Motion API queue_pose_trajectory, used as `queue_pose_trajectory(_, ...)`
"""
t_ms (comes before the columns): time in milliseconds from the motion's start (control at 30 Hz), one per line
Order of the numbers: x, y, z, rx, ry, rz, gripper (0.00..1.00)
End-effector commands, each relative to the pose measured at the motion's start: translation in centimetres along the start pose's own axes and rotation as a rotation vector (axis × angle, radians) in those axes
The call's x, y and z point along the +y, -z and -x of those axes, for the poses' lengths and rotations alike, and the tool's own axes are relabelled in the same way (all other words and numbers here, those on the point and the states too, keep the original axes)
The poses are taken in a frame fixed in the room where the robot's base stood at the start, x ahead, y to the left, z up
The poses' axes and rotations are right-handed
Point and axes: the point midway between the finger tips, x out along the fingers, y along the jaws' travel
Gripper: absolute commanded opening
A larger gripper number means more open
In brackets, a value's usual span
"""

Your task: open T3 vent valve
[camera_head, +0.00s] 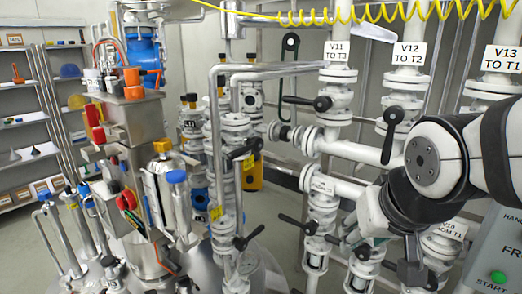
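No label reading T3 vent valve can be made out. A white valve (335,103) with a black lever sits under the sign V11 TO T3 (336,51); its lever points left, roughly level. My arm comes in from the right, in front of the lower valves. My gripper (412,266) seems to be the dark part below the wrist, near the valve label ending FROM T1 (449,230). Its fingers are mostly hidden, and I cannot tell if it is open, or whether it touches anything.
Valves V12 (396,100) and V13 (495,85) stand to the right. A steel vessel assembly (135,135) with coloured caps and pipes fills the left middle. A yellow coiled hose (380,12) hangs across the top. Shelves (25,120) stand at far left.

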Motion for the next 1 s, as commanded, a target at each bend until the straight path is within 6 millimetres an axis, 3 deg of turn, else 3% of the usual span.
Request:
queue_pose_trajectory(200, -5.7, 6.5, -4.6, 0.133, 0.109, -0.041, 0.39)
queue_pose_trajectory(400, -11.8, 10.8, -8.4, 0.245, 0.267, -0.127, 0.39)
queue_pose_trajectory(700, -20.7, 14.5, -12.2, 0.376, 0.559, -0.371, 0.39)
queue_pose_trajectory(1000, -25.9, 16.5, -13.5, 0.488, 0.841, -0.762, 0.39)
